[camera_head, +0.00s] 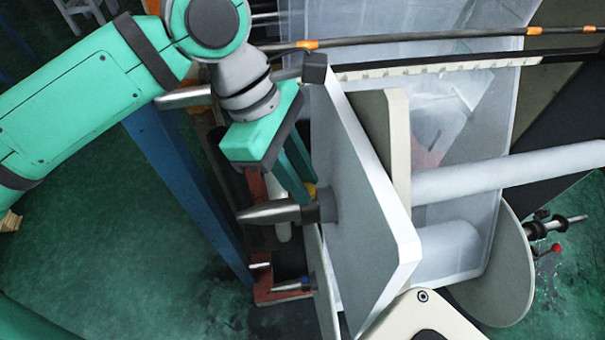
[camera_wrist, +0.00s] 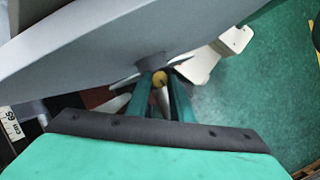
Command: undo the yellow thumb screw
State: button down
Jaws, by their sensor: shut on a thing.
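In the head view my gripper (camera_head: 305,192) reaches down to the left face of the large grey plate (camera_head: 362,205). My fingers hide the rest of the screw.
A pointed metal shaft (camera_head: 268,212) sticks out left of the plate. A blue beam (camera_head: 185,185) runs down at the left. A cable with orange clips (camera_head: 420,37) crosses above. White rollers (camera_head: 510,172) and a translucent sheet lie to the right. Green floor (camera_head: 110,270) is open at lower left.

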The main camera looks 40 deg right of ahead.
jog(key=n, duration=0.1)
jog(key=n+t+h, duration=0.1)
jog(key=n, duration=0.3)
jog(key=shift+s+a, duration=0.2)
jog(key=shift+a, duration=0.05)
jog(key=n+t, duration=0.1)
jog(key=n, duration=0.2)
jog(key=n+t+h, duration=0.1)
jog(key=n, duration=0.2)
jog(key=shift+s, duration=0.2)
jog(key=shift+t, duration=0.3)
jog(key=c, duration=1.5)
grip_release()
jog(key=shift+c, duration=0.2)
